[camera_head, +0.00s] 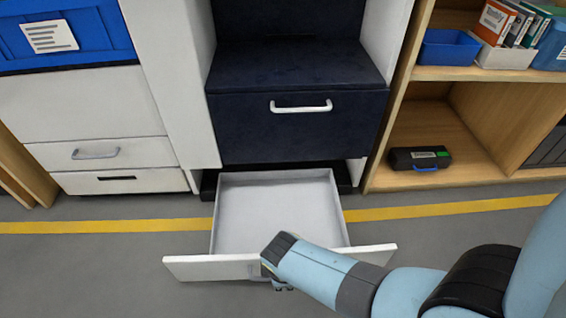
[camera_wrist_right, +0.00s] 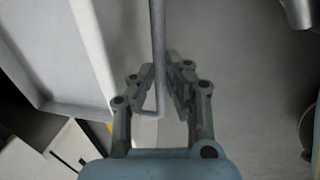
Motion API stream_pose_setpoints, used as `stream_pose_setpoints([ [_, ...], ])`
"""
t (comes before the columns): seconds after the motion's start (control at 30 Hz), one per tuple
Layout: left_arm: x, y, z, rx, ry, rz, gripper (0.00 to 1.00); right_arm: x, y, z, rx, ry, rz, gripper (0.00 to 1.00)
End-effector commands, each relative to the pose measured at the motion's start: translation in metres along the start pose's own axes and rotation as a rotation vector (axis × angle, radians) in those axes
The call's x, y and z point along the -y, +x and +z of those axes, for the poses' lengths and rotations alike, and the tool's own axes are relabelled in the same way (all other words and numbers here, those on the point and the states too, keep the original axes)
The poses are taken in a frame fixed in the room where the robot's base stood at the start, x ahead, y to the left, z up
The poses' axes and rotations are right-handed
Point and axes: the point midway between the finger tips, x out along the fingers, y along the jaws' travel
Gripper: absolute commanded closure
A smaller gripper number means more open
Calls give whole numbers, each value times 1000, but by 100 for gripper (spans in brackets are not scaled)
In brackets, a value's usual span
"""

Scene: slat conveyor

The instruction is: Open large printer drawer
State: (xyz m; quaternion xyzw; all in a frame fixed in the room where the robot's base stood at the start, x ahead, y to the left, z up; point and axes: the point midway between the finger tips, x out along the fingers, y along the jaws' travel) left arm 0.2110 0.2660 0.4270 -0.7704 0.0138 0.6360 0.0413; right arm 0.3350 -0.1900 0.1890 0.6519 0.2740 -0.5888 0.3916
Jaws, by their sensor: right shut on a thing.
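The large white drawer (camera_head: 275,205) is pulled well out from under the dark blue unit (camera_head: 240,125) in the head view. It is empty inside, and its wide white front panel (camera_head: 210,267) stands over the grey floor. My right gripper (camera_head: 280,285) is at the middle of this front panel, mostly hidden behind my wrist. In the right wrist view my right gripper (camera_wrist_right: 162,82) has its fingers on both sides of the grey bar handle (camera_wrist_right: 158,50) and is shut on it. My left gripper is in neither view.
A white cabinet with a closed handled drawer (camera_head: 97,153) stands at left under a blue crate (camera_head: 65,38). A wooden shelf (camera_head: 490,74) at right holds a blue tray (camera_head: 448,47), binders and a black case (camera_head: 420,158). A yellow line (camera_head: 100,226) crosses the floor.

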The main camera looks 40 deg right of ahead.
Motion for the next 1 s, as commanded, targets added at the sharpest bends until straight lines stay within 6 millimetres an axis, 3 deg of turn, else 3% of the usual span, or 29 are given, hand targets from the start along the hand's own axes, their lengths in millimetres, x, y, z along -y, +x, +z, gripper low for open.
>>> stream_pose_setpoints([
  [0.17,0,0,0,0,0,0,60,2,1,1,2,0,-3,100],
  [0.2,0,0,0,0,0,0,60,2,1,1,2,0,-3,86],
  [0.27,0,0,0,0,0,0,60,1,1,1,2,0,-3,79],
  [0.67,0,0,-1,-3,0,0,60,1,-5,0,0,0,0,79],
  [1.0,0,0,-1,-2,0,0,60,1,-47,0,-1,2,-1,79],
])
